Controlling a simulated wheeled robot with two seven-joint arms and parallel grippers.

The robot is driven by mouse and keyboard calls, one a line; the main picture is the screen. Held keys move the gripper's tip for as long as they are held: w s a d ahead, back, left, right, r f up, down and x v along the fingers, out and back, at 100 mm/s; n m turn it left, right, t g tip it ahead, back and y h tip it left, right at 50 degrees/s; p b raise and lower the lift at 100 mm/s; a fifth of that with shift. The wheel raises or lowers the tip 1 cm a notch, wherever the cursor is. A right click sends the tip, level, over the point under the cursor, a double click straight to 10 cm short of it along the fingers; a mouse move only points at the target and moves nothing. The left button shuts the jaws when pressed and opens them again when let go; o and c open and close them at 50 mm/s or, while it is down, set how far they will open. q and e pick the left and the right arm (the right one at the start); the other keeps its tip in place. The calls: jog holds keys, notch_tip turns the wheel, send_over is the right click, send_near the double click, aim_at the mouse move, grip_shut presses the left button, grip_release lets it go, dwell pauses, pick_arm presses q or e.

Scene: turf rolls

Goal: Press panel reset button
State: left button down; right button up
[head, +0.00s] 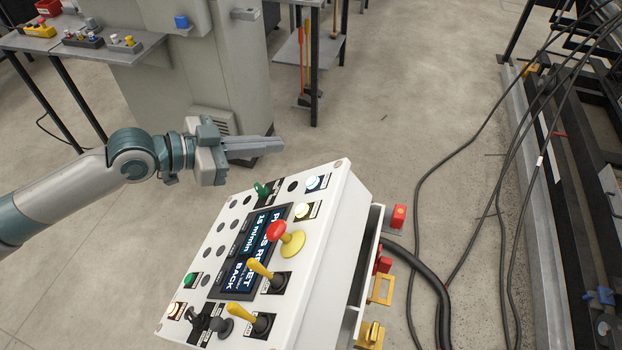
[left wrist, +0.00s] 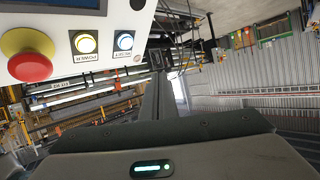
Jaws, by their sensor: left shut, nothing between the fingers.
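The white control panel (head: 335,215) stands tilted below the middle of the head view. Its lit bluish-white button (head: 313,183) sits in the far right corner, beside a warm-white lit button (head: 302,210). In the left wrist view the bluish button (left wrist: 124,42) has a small upside-down label that seems to read reset; the warm one (left wrist: 85,44) reads power. The panel's screen (head: 240,262) shows partly covered text like "press reset". My left gripper (head: 281,143) is shut and empty, beyond the panel's far edge, apart from the buttons. My right gripper is not in view.
A red mushroom button (head: 277,231) on a yellow base and yellow levers (head: 258,268) stick up from the panel. A green knob (head: 261,188) is near its far edge. A grey cabinet (head: 195,70) stands behind my left gripper. Black cables (head: 437,180) lie on the floor to the right.

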pick_arm(q)
jog(key=shift+s+d+f+b, duration=0.15)
jog(key=shift+s+d+f, duration=0.15)
jog(key=shift+d+f, duration=0.6)
jog(key=shift+s+d+f+b, duration=0.15)
jog(key=shift+s+d+f, duration=0.2)
jog(key=shift+d+f, duration=0.55)
jog(key=shift+s+d+f+b, duration=0.15)
jog(key=shift+s+d+f, duration=0.25)
jog(key=shift+f, duration=0.8)
jog(key=shift+d+f, duration=0.1)
jog(key=shift+d, duration=0.1)
jog(key=shift+d+f, duration=0.2)
jog(key=shift+s+d+f, duration=0.15)
jog(key=shift+d+f, duration=0.1)
jog(key=shift+f, duration=0.15)
dwell(0.9)
jog(key=shift+w+a+r+p, duration=0.2)
jog(key=shift+a+r+p, duration=0.1)
jog(key=shift+a+r, duration=0.3)
jog(key=shift+r, duration=0.1)
dwell(0.4)
